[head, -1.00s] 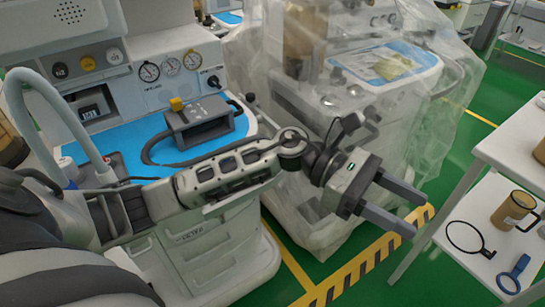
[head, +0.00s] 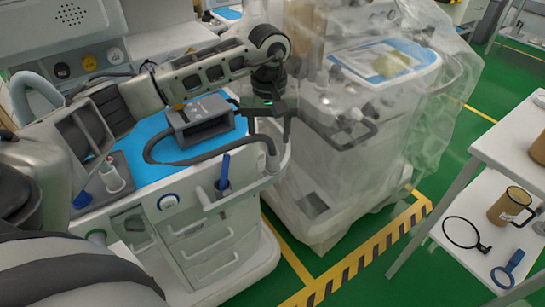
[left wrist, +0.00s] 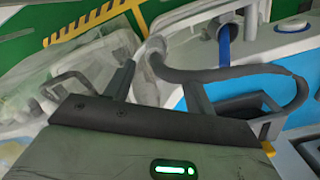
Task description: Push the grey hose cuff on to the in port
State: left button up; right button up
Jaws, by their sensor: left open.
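A dark grey hose (head: 205,157) loops from the box on the cart's blue top. Its lighter grey end, which looks like the cuff (head: 273,162), hangs at the cart's right edge. My left gripper (head: 268,126) is open above this end, pointing down, with nothing held. In the left wrist view the fingers (left wrist: 159,84) are spread, and the hose end (left wrist: 156,46) shows beyond the gap between them. A blue-ringed round fitting (head: 168,202) and a green-ringed one (head: 96,237) sit on the cart front. I cannot tell which is the in port. My right gripper is not in view.
A blue stick (head: 224,170) stands in a holder left of the hose end. The grey box (head: 205,118) stands on the blue top. A plastic-draped cart (head: 345,165) is close on the right. A white shelf (head: 500,155) holds a mug (head: 511,206) and rings.

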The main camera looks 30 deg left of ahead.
aim_at(273, 153)
pick_arm(q)
jog(key=f, duration=0.2)
jog(key=f+p, duration=0.1)
jog(key=f, duration=0.4)
jog(key=shift+w+d+f, duration=0.1)
jog(key=shift+d+f, duration=0.15)
jog(key=shift+d, duration=0.1)
jog(key=shift+c, duration=0.3)
jog(key=c, duration=1)
